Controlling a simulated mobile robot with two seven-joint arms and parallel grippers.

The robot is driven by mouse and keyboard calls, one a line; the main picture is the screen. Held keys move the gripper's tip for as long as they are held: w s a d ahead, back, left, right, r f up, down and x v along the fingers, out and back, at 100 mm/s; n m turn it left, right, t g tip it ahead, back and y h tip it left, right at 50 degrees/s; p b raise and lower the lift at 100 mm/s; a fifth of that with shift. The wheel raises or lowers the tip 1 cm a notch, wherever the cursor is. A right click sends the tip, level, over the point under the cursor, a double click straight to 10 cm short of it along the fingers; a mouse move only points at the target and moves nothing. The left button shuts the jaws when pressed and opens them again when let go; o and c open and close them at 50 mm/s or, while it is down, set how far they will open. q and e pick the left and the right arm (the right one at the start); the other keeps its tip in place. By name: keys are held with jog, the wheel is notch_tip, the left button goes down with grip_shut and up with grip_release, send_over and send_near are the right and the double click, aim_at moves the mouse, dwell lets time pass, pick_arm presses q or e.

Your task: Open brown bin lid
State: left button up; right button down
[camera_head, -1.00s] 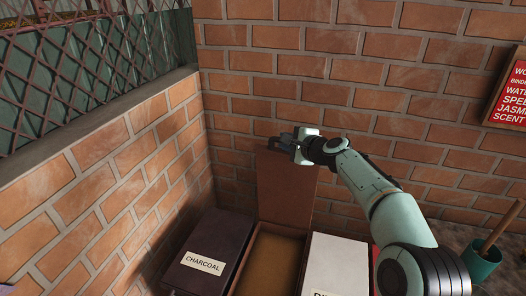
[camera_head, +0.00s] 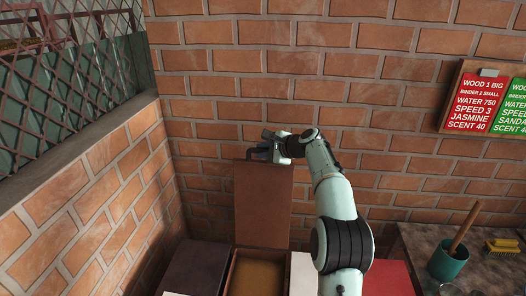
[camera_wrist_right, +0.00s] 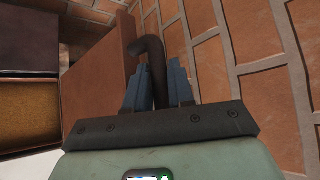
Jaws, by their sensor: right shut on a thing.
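The brown bin lid (camera_head: 263,207) stands upright against the brick wall, above the open brown bin (camera_head: 229,272), which holds brown powder (camera_head: 257,277). The lid also shows at the left of the right wrist view (camera_wrist_right: 98,75). My right gripper (camera_head: 258,153) is at the lid's top edge. In the right wrist view its blue fingers (camera_wrist_right: 158,86) are shut on the dark curved lid handle (camera_wrist_right: 150,50). My left gripper is not in view.
A dark closed bin (camera_head: 196,266) stands left of the brown bin, with a white bin (camera_head: 302,272) and a red one (camera_head: 387,278) to the right. A green cup (camera_head: 447,262) stands on the right-hand table. A red recipe sign (camera_head: 478,103) hangs on the wall.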

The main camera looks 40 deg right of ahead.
jog(key=c, duration=1.1)
grip_release()
jog(key=shift+f, duration=0.2)
jog(key=shift+s, duration=0.1)
jog(key=shift+s+r, duration=0.15)
jog(key=shift+s, duration=0.15)
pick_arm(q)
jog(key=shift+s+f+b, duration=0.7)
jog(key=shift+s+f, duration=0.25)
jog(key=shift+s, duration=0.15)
pick_arm(e)
jog(key=shift+v, duration=6.4)
jog(key=shift+w+r, duration=0.1)
jog(key=shift+r, duration=0.1)
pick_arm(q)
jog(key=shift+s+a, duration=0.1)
pick_arm(e)
jog(key=shift+a+f, duration=0.1)
